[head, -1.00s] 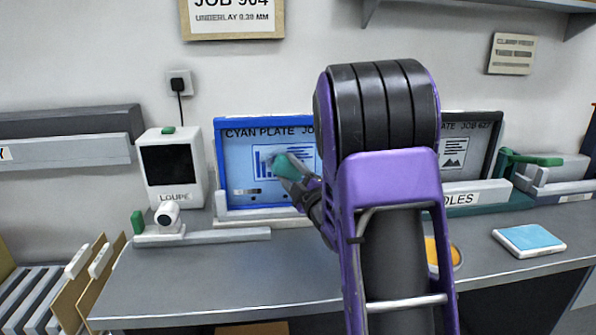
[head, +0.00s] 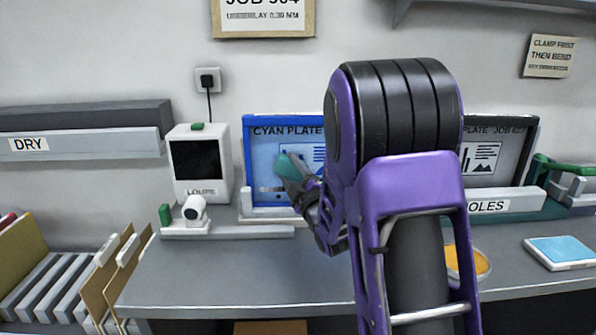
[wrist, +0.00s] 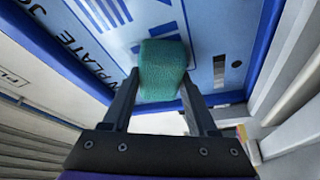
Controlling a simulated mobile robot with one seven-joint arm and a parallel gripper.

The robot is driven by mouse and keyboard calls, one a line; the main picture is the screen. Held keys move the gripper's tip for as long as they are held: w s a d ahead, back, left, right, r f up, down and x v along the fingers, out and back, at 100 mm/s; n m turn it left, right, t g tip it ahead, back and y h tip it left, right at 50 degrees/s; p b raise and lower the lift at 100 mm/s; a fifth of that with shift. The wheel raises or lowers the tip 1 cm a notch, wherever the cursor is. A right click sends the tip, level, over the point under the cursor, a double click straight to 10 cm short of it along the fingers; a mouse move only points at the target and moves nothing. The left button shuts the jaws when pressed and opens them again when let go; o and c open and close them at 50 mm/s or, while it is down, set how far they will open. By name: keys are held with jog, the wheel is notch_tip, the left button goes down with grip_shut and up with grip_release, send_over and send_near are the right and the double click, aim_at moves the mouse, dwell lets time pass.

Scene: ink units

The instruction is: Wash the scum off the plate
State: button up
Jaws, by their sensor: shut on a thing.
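The cyan plate (head: 262,168) stands upright at the back of the bench in a blue frame, with its title along the top edge and printed graphics. My gripper (wrist: 160,88) is shut on a green sponge (wrist: 162,66), which lies over the plate's face in the wrist view. In the head view the sponge (head: 290,165) is at the plate's printed block. It appears to touch the plate. My arm hides the plate's right part. Scum is hard to make out; the wrist view shows the plate (wrist: 208,32) with blue print and no clear film.
A white loupe unit (head: 200,172) and a small white device (head: 194,210) stand left of the plate. A second plate (head: 490,155) stands at the right. A blue-topped pad (head: 560,250) and an orange dish (head: 468,262) are on the bench. The front left bench top (head: 220,275) is clear.

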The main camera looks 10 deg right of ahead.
jog(key=shift+w+a, duration=0.1)
jog(key=shift+a, duration=0.85)
jog(key=shift+d+r, duration=0.1)
jog(key=shift+r, duration=0.65)
jog(key=s+d, duration=0.2)
jog(key=d, duration=1.1)
jog(key=shift+s+d, duration=0.25)
jog(key=shift+d, duration=0.15)
jog(key=shift+w+a, duration=0.45)
jog(key=shift+a, duration=1.85)
jog(key=shift+w+a, duration=0.45)
jog(key=shift+a, duration=1.9)
jog(key=shift+w+a, duration=0.45)
jog(key=shift+a, duration=1.85)
jog(key=shift+s+a+f, duration=0.1)
jog(key=shift+s+a, duration=0.1)
jog(key=shift+s, duration=0.75)
jog(key=shift+s+a+r, duration=0.1)
jog(key=shift+s+a, duration=0.05)
jog(key=shift+s, duration=0.85)
jog(key=shift+s+a+f, duration=0.1)
jog(key=shift+s+a, duration=0.1)
jog(key=shift+s, duration=0.75)
